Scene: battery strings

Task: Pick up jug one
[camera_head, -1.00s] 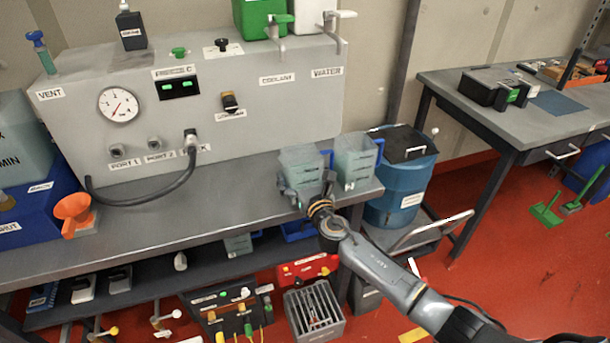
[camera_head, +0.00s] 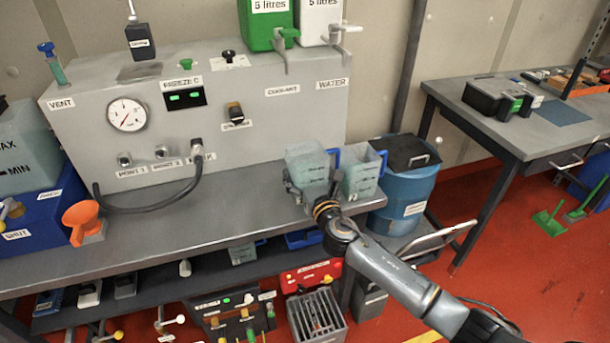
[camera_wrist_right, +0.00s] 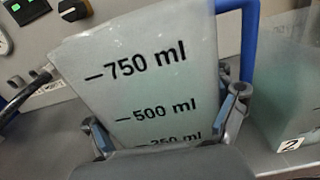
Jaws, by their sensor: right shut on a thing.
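A clear jug with a blue handle, jug one (camera_head: 308,163), is at the right end of the grey bench. My right gripper (camera_head: 311,190) is around its lower part and shut on it. In the right wrist view the jug (camera_wrist_right: 145,75) fills the middle, tilted slightly in the picture, with 750, 500 and 250 ml marks. A gripper finger lies on each side. The jug appears slightly raised; its base is hidden by my gripper. A second jug (camera_head: 361,174), labelled 2 in the wrist view (camera_wrist_right: 290,130), stands close on its right. My left gripper is not in view.
A grey panel unit (camera_head: 250,130) with a gauge, a hose and labels stands behind. Green (camera_head: 265,22) and white (camera_head: 318,22) containers with taps sit on top. A blue drum (camera_head: 408,190) is right of the bench. An orange funnel (camera_head: 83,220) is at left.

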